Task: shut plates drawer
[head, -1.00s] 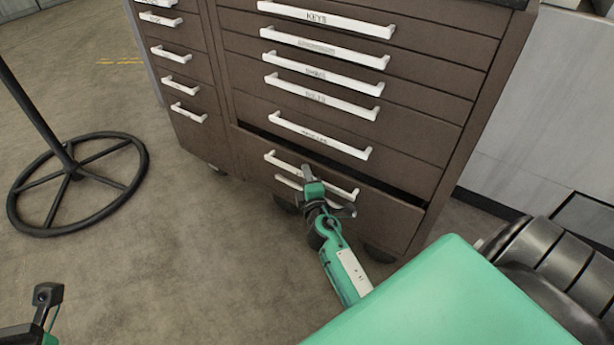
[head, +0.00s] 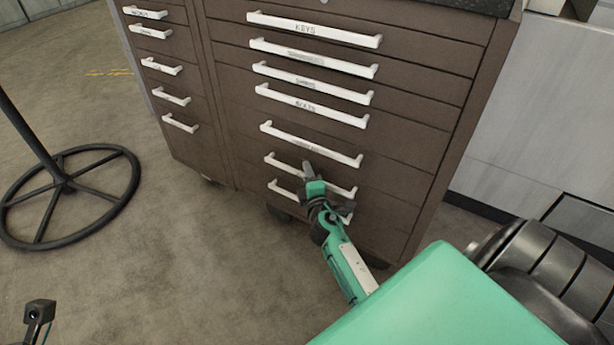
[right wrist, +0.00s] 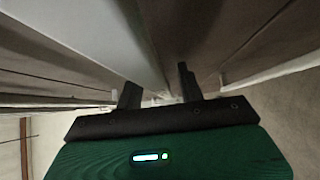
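The brown drawer cabinet (head: 225,130) has white bar handles. A low drawer (head: 375,194) in its wide right column sits flush with the front, with no visible gap. Its white handle (head: 283,160) is partly hidden by my right gripper (head: 308,172), so I cannot read its label or confirm it is the plates drawer. In the right wrist view my right gripper (right wrist: 158,90) has its two fingers apart, close to the drawer fronts, with nothing clearly held. Only a small part of my left arm's end (head: 38,312) shows at lower left; its fingers cannot be made out.
A black stand with a round spoked base (head: 60,185) is on the floor at left. Other drawers, including the one labelled KEYS (head: 312,28), look shut. Open floor (head: 150,260) lies in front of the cabinet. A grey wall panel (head: 530,110) is at right.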

